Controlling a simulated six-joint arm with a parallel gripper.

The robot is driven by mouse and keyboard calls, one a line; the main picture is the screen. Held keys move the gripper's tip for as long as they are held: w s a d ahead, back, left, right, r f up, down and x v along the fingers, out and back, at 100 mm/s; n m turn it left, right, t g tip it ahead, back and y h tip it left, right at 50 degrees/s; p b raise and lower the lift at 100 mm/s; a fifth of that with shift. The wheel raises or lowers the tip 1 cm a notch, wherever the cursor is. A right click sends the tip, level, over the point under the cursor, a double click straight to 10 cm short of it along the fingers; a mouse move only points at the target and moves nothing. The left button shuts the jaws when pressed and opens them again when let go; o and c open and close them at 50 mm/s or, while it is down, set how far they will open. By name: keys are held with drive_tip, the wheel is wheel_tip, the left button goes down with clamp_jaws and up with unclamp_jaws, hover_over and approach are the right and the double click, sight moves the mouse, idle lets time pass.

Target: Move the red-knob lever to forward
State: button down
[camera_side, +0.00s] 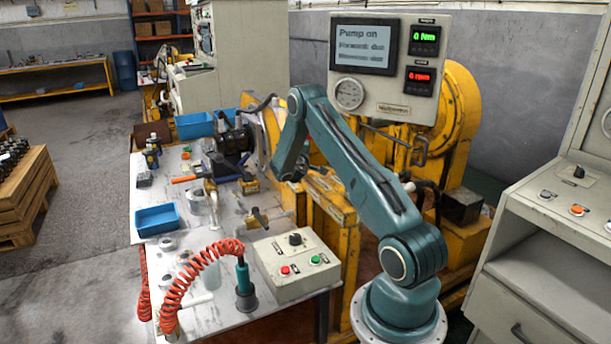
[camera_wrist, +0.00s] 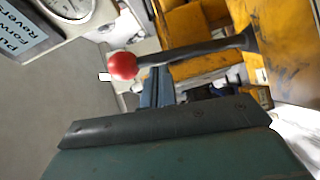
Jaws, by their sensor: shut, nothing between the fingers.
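The red knob (camera_wrist: 122,66) shows in the wrist view, on the end of a dark lever shaft (camera_wrist: 195,51) that runs right to a yellow housing. The knob stands clear of the dark bar across the lower part of that view, with no visible contact. I cannot make out the lever in the side view, where my arm covers part of the machine. My gripper (camera_side: 287,172) is shut and empty beside the yellow machine; its fingertips are small and unclear there. The screen (camera_side: 362,44) reads "Pump on", with forward and reverse both marked due.
A bench (camera_side: 222,226) holds a blue tray (camera_side: 157,219), tools, a coiled red hose (camera_side: 182,278) and a control box (camera_side: 295,267) with red and green buttons. The gauge panel (camera_side: 391,98) stands above the yellow machine. A grey console (camera_side: 548,225) is at the right.

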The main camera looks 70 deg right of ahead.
drive_tip(key=shift+s+d+m+y, duration=0.7)
drive_tip(key=shift+s+d+m, duration=0.3)
drive_tip(key=shift+s+d, duration=0.6)
drive_tip(key=a+r, duration=0.4)
drive_tip(key=a, duration=0.8)
drive_tip(key=shift+s+a, duration=0.15)
drive_tip(key=shift+a, duration=0.15)
